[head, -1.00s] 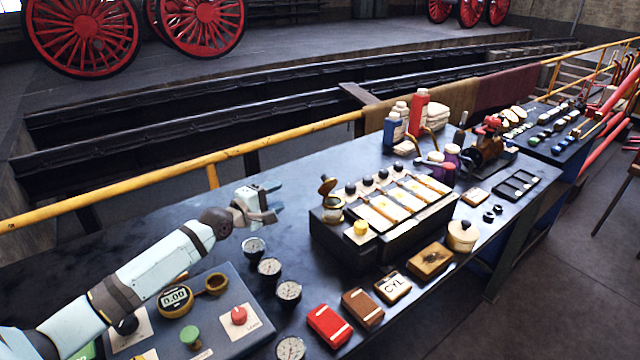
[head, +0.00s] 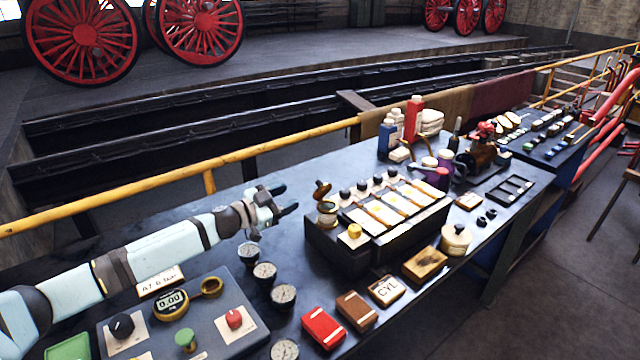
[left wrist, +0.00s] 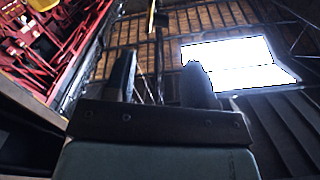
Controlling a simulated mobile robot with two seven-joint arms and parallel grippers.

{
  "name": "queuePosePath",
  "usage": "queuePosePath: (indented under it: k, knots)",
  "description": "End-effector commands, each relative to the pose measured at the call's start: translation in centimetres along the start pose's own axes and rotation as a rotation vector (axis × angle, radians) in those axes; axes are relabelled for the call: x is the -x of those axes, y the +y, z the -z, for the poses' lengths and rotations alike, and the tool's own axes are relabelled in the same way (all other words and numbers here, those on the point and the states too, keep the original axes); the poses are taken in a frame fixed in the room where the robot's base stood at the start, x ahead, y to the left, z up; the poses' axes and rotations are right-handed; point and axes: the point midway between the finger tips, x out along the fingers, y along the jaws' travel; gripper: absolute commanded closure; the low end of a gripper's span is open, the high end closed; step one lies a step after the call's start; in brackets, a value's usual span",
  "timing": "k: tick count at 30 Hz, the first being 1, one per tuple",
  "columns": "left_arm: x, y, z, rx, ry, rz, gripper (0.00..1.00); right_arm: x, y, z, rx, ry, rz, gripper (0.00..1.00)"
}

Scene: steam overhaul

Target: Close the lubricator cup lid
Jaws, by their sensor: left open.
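The lubricator box (head: 350,258) is a black block on the bench with pale panels and several dark knobs on top. The small brass lubricator cup (head: 327,211) stands at its left end, and its round lid (head: 322,188) is raised on the far side of the cup. My left gripper (head: 287,200) is open and empty, to the left of the lid and apart from it. In the left wrist view its two fingers (left wrist: 160,82) are spread, with nothing between them. My right gripper is not in view.
Several gauges (head: 265,272) stand in a row below my left gripper. A control panel (head: 225,335) is at the front left. Bottles (head: 413,118) stand behind the box. A yellow rail (head: 280,144) runs along the bench's far edge.

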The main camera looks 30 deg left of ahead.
Motion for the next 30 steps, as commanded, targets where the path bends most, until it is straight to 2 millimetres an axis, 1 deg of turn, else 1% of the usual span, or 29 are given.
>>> queuePosePath:
  k: [1, 9, 12, 15, 18, 21, 30]
  knots:
    - [-1.0, -0.1, 0.2, 0.003, 0.003, 0.002, 0.49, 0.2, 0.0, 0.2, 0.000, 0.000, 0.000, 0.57]
    - [-6.2, -0.1, 0.3, 0.003, 0.002, 0.002, 0.49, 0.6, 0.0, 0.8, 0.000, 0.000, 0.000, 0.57]
    - [-8.1, -0.1, 0.2, 0.005, 0.003, 0.003, 0.49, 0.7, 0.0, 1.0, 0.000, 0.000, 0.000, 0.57]
    - [-9.5, -0.1, 0.1, 0.005, 0.001, 0.002, 0.49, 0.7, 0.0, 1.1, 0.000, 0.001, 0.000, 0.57]
    - [-10.5, 0.0, 0.1, 0.005, 0.001, 0.001, 0.49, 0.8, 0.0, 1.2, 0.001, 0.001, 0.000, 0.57]
    - [-11.0, 0.0, 0.1, 0.004, 0.001, 0.001, 0.49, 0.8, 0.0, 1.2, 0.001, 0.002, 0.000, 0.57]
    - [-11.2, 0.0, 0.0, 0.004, 0.000, 0.001, 0.49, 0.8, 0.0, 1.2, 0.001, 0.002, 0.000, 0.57]
